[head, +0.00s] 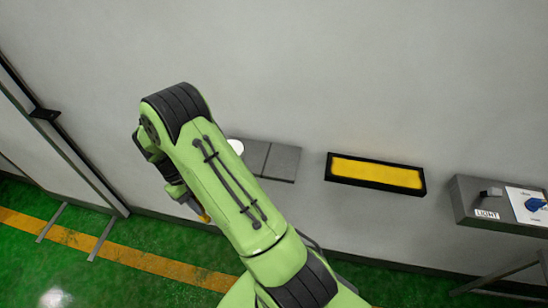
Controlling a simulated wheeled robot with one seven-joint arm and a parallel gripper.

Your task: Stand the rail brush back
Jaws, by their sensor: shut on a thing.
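My green arm fills the middle of the head view and hides most of my gripper (188,200), whose dark parts show along the arm's left side. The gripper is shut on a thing. A small yellow-orange piece (204,217) shows at its lower end, and it appears to be part of the rail brush. The rest of the brush is hidden behind the arm, so its tilt cannot be told. A black-rimmed holder with a yellow inside (375,174) is at the wall, right of my arm, apart from the gripper.
A grey ledge or box (281,163) is at the wall behind my arm, with a white round thing (236,146) partly hidden. A grey control box (487,208) marked LIGHT stands at the right.

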